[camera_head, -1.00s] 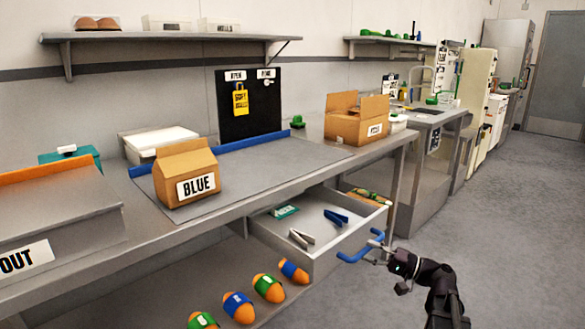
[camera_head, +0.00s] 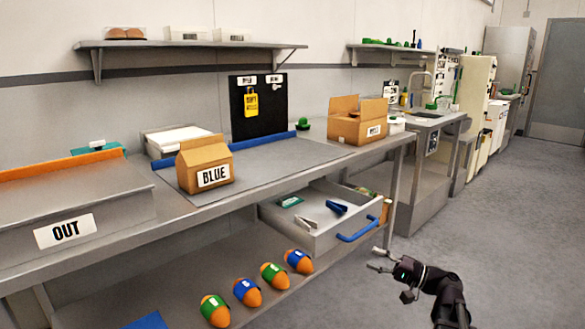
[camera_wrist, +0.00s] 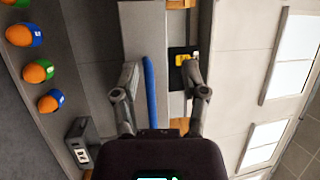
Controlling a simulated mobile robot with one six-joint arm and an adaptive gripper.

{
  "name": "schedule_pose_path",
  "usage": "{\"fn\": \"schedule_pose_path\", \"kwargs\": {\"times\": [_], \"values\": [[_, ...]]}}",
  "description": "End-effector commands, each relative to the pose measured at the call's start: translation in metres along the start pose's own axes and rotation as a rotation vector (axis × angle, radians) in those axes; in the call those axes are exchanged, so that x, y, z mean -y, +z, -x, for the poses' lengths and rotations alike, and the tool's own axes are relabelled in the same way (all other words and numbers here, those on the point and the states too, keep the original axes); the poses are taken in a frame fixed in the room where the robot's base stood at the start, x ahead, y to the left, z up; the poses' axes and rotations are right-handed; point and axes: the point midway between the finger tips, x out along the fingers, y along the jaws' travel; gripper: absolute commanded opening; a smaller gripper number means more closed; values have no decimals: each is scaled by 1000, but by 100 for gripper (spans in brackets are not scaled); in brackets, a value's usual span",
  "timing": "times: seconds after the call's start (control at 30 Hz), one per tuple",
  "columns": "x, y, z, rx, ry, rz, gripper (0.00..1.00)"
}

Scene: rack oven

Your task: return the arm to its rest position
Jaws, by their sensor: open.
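My gripper (camera_head: 377,259) is open and empty at the lower right of the head view. It is just right of and below the blue handle (camera_head: 358,230) of an open drawer (camera_head: 325,238), with a gap between them. My dark arm stretches out from the bottom right corner. In the wrist view my two fingers (camera_wrist: 160,76) are spread apart, with the blue handle bar (camera_wrist: 150,92) beyond and between them and nothing held.
The drawer under the bench (camera_head: 290,158) holds a blue tool, a grey tool and a green item. A BLUE-labelled box (camera_head: 190,172) and an open carton (camera_head: 345,128) stand on the bench. Several banded orange items (camera_head: 247,292) lie on the lower shelf. Floor (camera_head: 500,220) at right is clear.

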Motion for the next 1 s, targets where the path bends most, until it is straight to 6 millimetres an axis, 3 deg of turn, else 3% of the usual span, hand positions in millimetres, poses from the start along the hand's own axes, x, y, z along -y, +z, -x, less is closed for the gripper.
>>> {"fn": "schedule_pose_path", "kwargs": {"times": [0.2, 0.57, 0.87, 1.0], "values": [[0, 0, 1, 0, 2, 0, 57], [-23, 13, -10, 33, 117, -4, 57], [-58, 35, -24, 90, 293, -7, 57], [-85, 53, -31, 135, 431, -5, 57]]}}
